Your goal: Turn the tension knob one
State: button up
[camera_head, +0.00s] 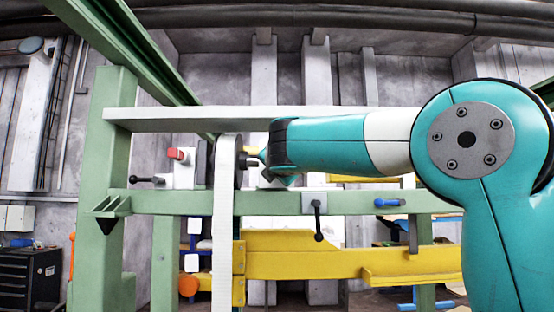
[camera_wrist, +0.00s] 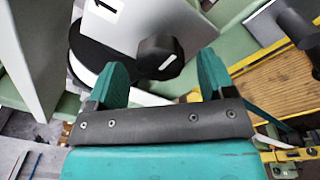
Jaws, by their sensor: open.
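The tension knob is a black knob (camera_wrist: 158,58) with a white mark on its face, in the wrist view. It sits in front of a black round disc and a pale plate marked "1" (camera_wrist: 104,10). My gripper (camera_wrist: 161,63) is open, with one teal finger on each side of the knob. A gap shows between the knob and each finger; I cannot tell whether the fingertips reach past its face. In the head view my gripper (camera_head: 265,163) is just right of the dark knob (camera_head: 252,162), whose details are small and partly hidden.
A white vertical strip (camera_head: 223,230) stands left of the knob. A yellow rail (camera_head: 305,264) lies lower. A second dark knob-like part (camera_wrist: 296,25) is at the wrist view's upper right.

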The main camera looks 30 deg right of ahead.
jog(key=shift+x, duration=1.1)
jog(key=c, duration=0.9)
jog(key=shift+m, duration=0.3)
